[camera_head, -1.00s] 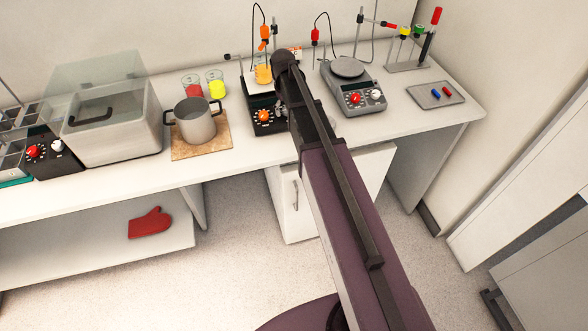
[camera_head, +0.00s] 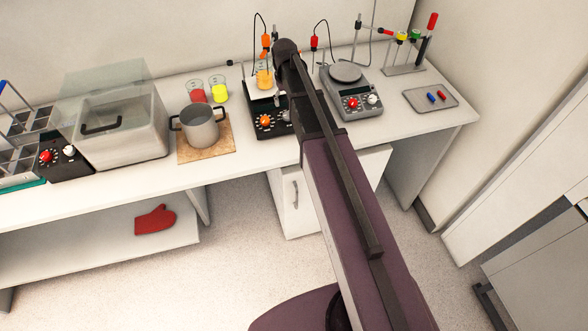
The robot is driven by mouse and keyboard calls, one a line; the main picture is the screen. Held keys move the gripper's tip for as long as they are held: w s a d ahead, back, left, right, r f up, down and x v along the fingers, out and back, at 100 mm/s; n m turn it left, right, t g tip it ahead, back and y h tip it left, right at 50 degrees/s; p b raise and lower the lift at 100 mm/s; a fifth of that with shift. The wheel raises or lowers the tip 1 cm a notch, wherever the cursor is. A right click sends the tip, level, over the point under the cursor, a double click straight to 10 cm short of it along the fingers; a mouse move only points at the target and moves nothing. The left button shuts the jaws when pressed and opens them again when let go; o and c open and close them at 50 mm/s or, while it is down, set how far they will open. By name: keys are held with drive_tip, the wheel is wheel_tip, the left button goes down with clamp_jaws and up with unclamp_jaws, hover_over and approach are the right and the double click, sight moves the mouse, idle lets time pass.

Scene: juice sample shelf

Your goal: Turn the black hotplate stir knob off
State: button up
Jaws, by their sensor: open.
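The black hotplate (camera_head: 268,108) stands at the middle of the bench, with a white top plate and a dark front panel. An orange knob (camera_head: 264,121) shows on the left of its panel. A small grey shape, perhaps the stir knob, shows at the panel's right end, partly behind my arm; its setting cannot be read. A beaker of orange liquid (camera_head: 265,79) stands on the plate. My arm reaches across the view and covers the hotplate's right side. My gripper is hidden behind the arm.
A grey hotplate (camera_head: 345,92) with red and white knobs stands right of my arm. A metal pot (camera_head: 200,130) on a wooden board (camera_head: 219,151) stands to the left, with two beakers behind. A tray (camera_head: 424,104) lies at the right. The bench front edge runs below.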

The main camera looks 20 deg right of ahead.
sight(287, 116)
drive_tip(key=shift+r+p, duration=3.2)
drive_tip(key=shift+r, duration=0.35)
drive_tip(key=s+a+f+b, duration=0.2)
drive_tip(key=s+f+b, duration=0.7)
drive_tip(key=s, duration=0.2)
drive_tip(key=s+a+f+b, duration=0.2)
drive_tip(key=s+f+b, duration=0.7)
drive_tip(key=s, duration=0.2)
drive_tip(key=shift+f+m+b, duration=0.35)
drive_tip(key=shift+m, duration=0.05)
